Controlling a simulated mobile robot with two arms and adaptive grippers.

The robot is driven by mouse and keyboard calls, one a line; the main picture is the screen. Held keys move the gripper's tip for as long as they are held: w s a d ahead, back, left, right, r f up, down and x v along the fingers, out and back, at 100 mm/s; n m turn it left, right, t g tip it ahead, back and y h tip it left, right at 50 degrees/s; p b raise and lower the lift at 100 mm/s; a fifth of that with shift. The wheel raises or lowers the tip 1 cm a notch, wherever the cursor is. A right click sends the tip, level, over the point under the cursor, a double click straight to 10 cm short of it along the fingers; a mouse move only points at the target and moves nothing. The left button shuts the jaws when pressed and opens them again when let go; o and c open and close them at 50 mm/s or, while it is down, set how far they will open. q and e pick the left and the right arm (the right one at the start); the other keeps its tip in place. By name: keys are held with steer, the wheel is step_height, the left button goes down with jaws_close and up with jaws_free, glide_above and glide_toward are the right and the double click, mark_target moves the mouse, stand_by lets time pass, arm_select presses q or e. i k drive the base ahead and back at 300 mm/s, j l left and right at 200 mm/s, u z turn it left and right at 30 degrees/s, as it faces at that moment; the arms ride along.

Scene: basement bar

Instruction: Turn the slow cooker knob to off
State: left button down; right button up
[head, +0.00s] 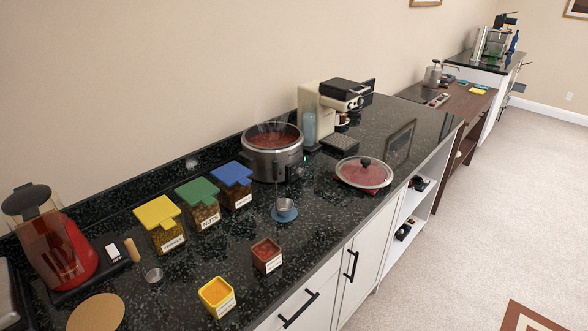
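The slow cooker (273,163) is a round steel pot on the dark speckled counter, near the wall. It is uncovered, holds red food and gives off steam. Its knob (297,171) appears to be the dark part on its right front side, beside a small green light. The knob is too small to read its setting. A glass lid (364,172) lies on the counter to the right of the cooker. Neither of my grippers is in view.
Canisters with yellow (158,213), green (197,192) and blue (232,175) lids stand left of the cooker. A coffee machine (335,106) stands behind right. Carpet (480,210) right of the counter is mostly clear.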

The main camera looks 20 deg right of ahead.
mark_target(300, 172)
steer(key=l+u, duration=0.15)
steer(key=u, duration=0.7)
steer(key=l+u, duration=0.3)
steer(key=l, duration=0.15)
steer(key=k+l+u, duration=0.1)
steer(key=l+u, duration=0.15)
steer(key=l, duration=0.2)
steer(key=k+l+u, duration=0.1)
steer(key=l+u, duration=0.2)
steer(key=k+l+u, duration=0.25)
steer(key=l, duration=0.25)
steer(key=i, duration=0.05)
